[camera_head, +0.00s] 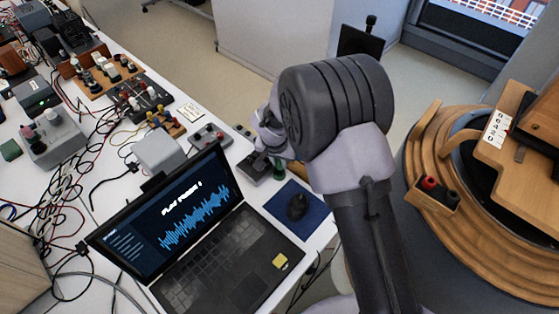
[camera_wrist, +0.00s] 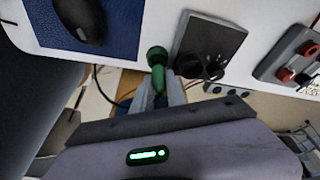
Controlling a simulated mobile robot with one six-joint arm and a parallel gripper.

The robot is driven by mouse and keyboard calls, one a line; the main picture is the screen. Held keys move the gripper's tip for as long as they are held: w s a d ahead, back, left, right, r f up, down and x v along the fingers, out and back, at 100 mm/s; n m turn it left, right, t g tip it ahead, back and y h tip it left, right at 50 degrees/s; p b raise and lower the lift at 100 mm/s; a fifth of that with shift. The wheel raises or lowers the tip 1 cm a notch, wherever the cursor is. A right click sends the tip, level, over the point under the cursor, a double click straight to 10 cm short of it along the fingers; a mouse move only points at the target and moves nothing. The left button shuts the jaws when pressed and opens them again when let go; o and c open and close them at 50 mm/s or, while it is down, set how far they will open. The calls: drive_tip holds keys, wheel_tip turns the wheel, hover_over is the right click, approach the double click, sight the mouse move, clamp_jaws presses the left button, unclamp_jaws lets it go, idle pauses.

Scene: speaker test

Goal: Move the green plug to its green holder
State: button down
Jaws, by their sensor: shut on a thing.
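The green plug (camera_wrist: 157,58) is held between the fingers of my gripper (camera_wrist: 158,88) in the wrist view, its rounded head pointing away from my wrist. My gripper is shut on it, near the table's edge and beside a dark box with knobs (camera_wrist: 209,44). In the head view the plug (camera_head: 279,170) shows as a small green piece beside that box, left of my arm. My arm hides most of the gripper there. I cannot make out a green holder in either view.
A laptop (camera_head: 215,265) stands open on the white table, with a mouse (camera_head: 297,206) on a blue mat (camera_head: 312,222) to its right. Electrical boxes and loose cables crowd the table's left. A round wooden piece (camera_head: 424,185) with red and black terminals stands at right.

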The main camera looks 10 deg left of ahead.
drive_tip(key=shift+f+b, duration=0.95)
drive_tip(key=shift+b, duration=0.15)
idle(0.3)
drive_tip(key=c, duration=1.3)
unclamp_jaws()
drive_tip(key=shift+r, duration=0.1)
drive_tip(key=shift+o, duration=0.2)
drive_tip(key=shift+c, duration=1)
drive_tip(key=shift+o, duration=0.3)
